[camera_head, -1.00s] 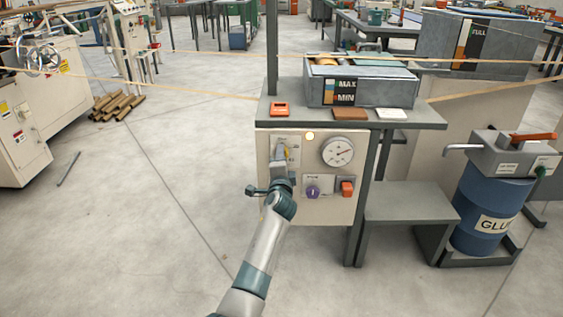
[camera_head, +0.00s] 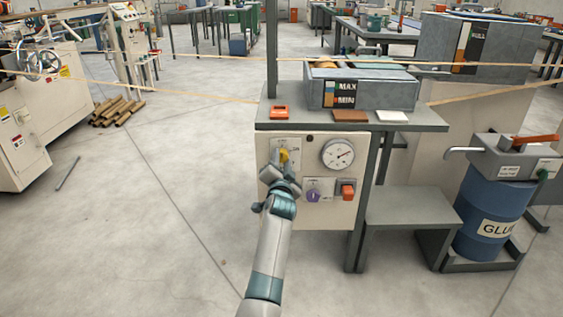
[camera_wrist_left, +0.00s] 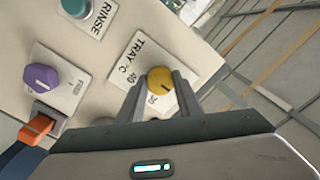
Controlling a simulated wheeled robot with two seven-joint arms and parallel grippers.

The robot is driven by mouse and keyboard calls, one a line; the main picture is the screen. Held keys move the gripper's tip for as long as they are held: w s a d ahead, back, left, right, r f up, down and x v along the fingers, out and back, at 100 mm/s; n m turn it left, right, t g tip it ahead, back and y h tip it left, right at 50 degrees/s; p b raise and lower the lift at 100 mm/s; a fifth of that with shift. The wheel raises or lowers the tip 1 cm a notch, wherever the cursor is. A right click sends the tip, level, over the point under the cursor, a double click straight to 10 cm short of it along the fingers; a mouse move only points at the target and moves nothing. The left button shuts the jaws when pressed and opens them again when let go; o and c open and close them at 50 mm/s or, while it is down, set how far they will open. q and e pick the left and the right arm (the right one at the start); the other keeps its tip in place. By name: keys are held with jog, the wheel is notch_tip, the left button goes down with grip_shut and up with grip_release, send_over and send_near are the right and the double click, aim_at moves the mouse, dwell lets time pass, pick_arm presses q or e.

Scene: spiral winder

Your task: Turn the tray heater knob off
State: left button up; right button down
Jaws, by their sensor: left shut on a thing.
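The tray heater knob (camera_head: 284,155) is yellow and sits at the upper left of the pale control panel (camera_head: 330,212). In the left wrist view the yellow knob (camera_wrist_left: 161,79) stands on a plate marked "TRAY °C" with 40 and 30, and a dark mark line shows on its face. My left gripper (camera_head: 284,166) is shut on this knob, one finger on each side of it. My right gripper is in neither view.
A purple knob (camera_head: 313,194) and an orange switch (camera_head: 347,191) sit low on the panel, below a round dial (camera_head: 338,154). The grey bench top (camera_head: 410,120) overhangs the panel. A blue glue drum (camera_head: 485,220) stands at right.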

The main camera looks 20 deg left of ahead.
pick_arm(q)
jog(key=shift+f, duration=0.15)
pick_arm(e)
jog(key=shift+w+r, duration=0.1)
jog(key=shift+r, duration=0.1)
pick_arm(q)
jog(key=o, duration=1)
jog(key=shift+o, duration=0.2)
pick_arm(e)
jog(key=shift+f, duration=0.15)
pick_arm(q)
jog(key=shift+s, duration=0.15)
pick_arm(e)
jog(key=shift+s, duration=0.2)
